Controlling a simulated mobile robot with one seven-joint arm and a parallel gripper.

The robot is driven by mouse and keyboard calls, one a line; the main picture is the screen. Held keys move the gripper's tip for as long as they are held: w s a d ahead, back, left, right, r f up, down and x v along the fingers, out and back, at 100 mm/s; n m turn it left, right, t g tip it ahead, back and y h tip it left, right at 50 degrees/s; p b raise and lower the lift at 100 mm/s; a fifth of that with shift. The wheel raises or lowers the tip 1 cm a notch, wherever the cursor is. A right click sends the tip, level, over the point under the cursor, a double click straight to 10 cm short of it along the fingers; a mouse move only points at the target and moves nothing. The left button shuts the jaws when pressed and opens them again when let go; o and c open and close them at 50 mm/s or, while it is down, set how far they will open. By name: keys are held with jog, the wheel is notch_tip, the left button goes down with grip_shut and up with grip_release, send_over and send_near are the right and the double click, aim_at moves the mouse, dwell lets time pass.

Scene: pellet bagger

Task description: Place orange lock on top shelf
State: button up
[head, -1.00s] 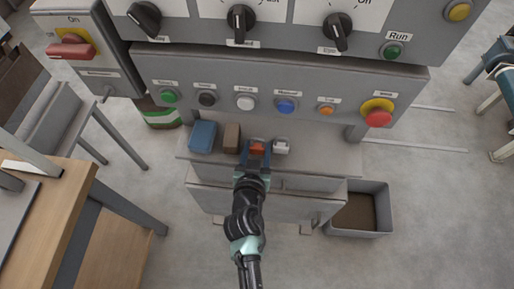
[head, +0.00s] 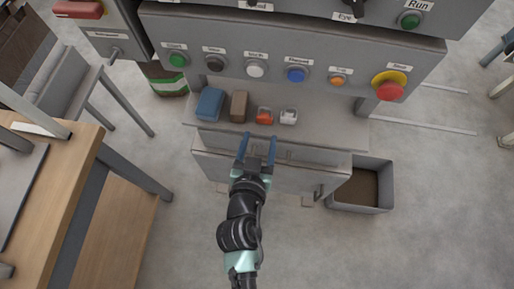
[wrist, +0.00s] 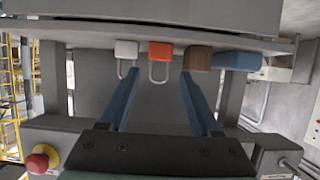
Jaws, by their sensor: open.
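The orange lock (head: 264,116) sits on the grey shelf (head: 330,135) under the button panel, between a brown block (head: 239,105) and a white lock (head: 288,116). In the wrist view the orange lock (wrist: 160,50) shows its metal shackle, with the white lock (wrist: 126,50) on its left. My gripper (head: 259,136) is open and empty, with its two blue fingers pointing at the shelf edge just short of the orange lock. In the wrist view the fingers (wrist: 155,80) stand apart, with the orange lock beyond the gap.
A blue block (head: 210,103) stands at the shelf's left end. The button panel (head: 220,45) overhangs the shelf. An open grey bin (head: 370,205) stands on the floor at right. A wooden table (head: 55,190) is at left.

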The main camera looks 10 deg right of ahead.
jog(key=shift+v, duration=1.6)
